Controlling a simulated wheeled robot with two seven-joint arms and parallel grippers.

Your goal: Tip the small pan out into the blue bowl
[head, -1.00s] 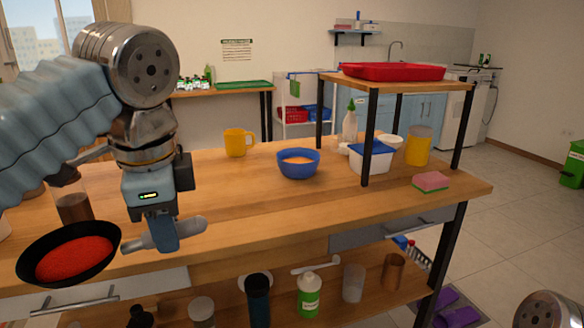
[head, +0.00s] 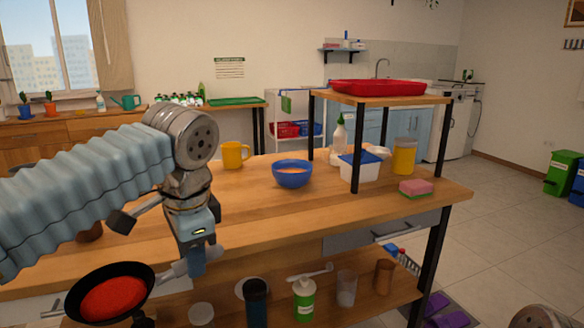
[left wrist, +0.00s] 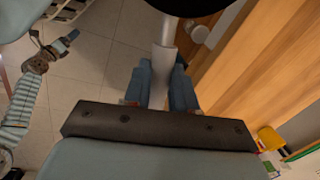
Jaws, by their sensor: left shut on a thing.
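The small black pan (head: 150,285) holds red contents (head: 113,297) and shows at the lower left of the head view, in front of the table edge. My left gripper (head: 196,264) is shut on its grey handle. The left wrist view shows the handle (left wrist: 165,30) between the fingers (left wrist: 160,85) and the dark pan underside (left wrist: 190,5) at the top. The blue bowl (head: 291,178) stands upright on the table, right of and beyond the pan, with something orange inside. My right gripper (left wrist: 62,42) shows small in the left wrist view; its jaws are unclear.
A yellow mug (head: 234,155) stands left of the bowl. A raised shelf (head: 400,99) with a red tray (head: 390,87) stands on the right, over a white blue-lidded tub (head: 360,168). The tabletop (head: 270,215) before the bowl is clear. Bottles and cups stand on the lower shelf.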

